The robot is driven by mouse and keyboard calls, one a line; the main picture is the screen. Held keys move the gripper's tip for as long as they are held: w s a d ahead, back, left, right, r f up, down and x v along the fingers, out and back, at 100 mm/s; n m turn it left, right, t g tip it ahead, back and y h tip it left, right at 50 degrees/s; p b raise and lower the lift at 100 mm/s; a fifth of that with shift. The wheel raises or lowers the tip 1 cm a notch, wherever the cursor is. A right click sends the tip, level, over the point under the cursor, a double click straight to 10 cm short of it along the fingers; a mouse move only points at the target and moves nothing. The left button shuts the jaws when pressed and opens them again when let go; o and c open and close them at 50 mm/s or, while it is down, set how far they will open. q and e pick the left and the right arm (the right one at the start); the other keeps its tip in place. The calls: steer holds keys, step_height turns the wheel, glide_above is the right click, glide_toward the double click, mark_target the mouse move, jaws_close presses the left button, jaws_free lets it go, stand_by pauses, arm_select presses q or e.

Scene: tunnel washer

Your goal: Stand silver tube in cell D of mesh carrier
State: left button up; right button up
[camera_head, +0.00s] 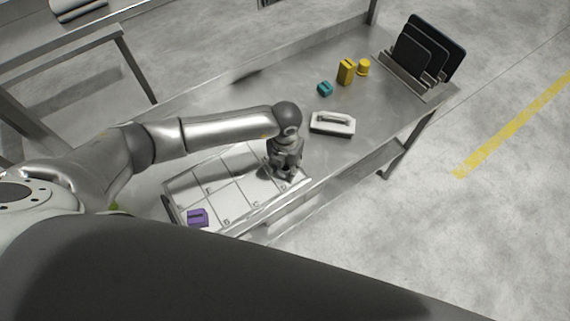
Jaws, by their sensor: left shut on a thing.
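The mesh carrier (172,206) is a shallow light-grey tray divided into several cells, lying on the near part of the steel table. Small letter labels mark the cells but are too small to read surely. My left gripper (285,174) points down over the carrier's right end and is shut. The silver tube between its fingers is largely hidden by the gripper and blends with the grey; I cannot tell whether it touches the carrier floor. My right gripper is not in view.
A purple block (197,217) sits in the carrier's front left cell. A white handled block (332,123), teal block (325,88), yellow block (346,71) and yellow cylinder (364,67) stand on the table (271,86). A rack with dark plates (424,51) is at the far right end.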

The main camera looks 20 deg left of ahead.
arm_select(q)
steer(key=shift+f, duration=0.25)
steer(key=o, duration=1)
steer(key=shift+r, duration=0.1)
steer(key=shift+r, duration=0.1)
steer(key=shift+r, duration=0.55)
step_height(320, 180, up, 11)
steer(key=shift+r+b, duration=0.1)
steer(key=shift+b, duration=1.15)
